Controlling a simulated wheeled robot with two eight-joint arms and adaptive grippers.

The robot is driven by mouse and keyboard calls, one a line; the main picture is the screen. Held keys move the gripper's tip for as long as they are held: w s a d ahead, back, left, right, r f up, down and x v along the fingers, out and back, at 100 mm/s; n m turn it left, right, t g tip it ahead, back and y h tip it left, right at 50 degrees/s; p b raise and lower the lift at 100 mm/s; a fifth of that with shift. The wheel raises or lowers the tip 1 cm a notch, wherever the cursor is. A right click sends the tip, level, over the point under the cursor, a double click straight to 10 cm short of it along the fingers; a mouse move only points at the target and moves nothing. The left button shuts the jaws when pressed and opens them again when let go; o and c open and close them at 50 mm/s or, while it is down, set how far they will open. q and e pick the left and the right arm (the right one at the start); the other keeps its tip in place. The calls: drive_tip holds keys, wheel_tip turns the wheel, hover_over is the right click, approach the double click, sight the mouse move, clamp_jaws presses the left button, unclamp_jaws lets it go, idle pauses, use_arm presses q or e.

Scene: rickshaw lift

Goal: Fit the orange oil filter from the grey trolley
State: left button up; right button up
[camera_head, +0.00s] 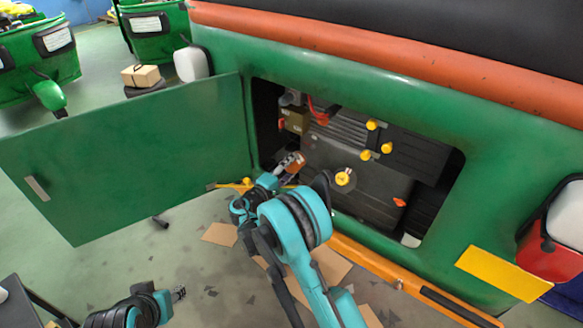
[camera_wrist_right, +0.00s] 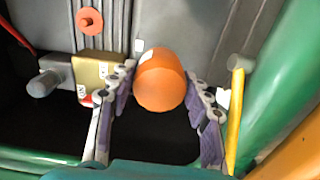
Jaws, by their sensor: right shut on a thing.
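The orange oil filter (camera_head: 293,161) is at the left side of the open engine bay in the head view. In the right wrist view the filter (camera_wrist_right: 160,82) sits between the two fingers, its rounded orange end toward the camera. My right gripper (camera_wrist_right: 160,100) is shut on it; in the head view this gripper (camera_head: 287,166) is partly hidden by its own arm. A tan block (camera_wrist_right: 95,72) with a grey stub (camera_wrist_right: 45,83) is left of the filter in the wrist view.
The green door (camera_head: 130,160) stands open to the left of the bay. Several yellow caps (camera_head: 372,125) and a red hose (camera_head: 315,105) are inside. An orange bar (camera_head: 370,265) runs below the opening. A dark grey stand edge (camera_head: 35,300) shows at lower left. Cardboard pieces (camera_head: 220,234) lie on the floor.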

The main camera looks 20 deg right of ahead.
sight(304, 156)
drive_tip(key=shift+b+x, duration=0.4)
drive_tip(key=shift+x, duration=3.15)
drive_tip(key=shift+s, duration=0.1)
drive_tip(key=shift+d+b, duration=0.1)
drive_tip(key=shift+b, duration=0.35)
drive_tip(key=shift+w+d, duration=0.35)
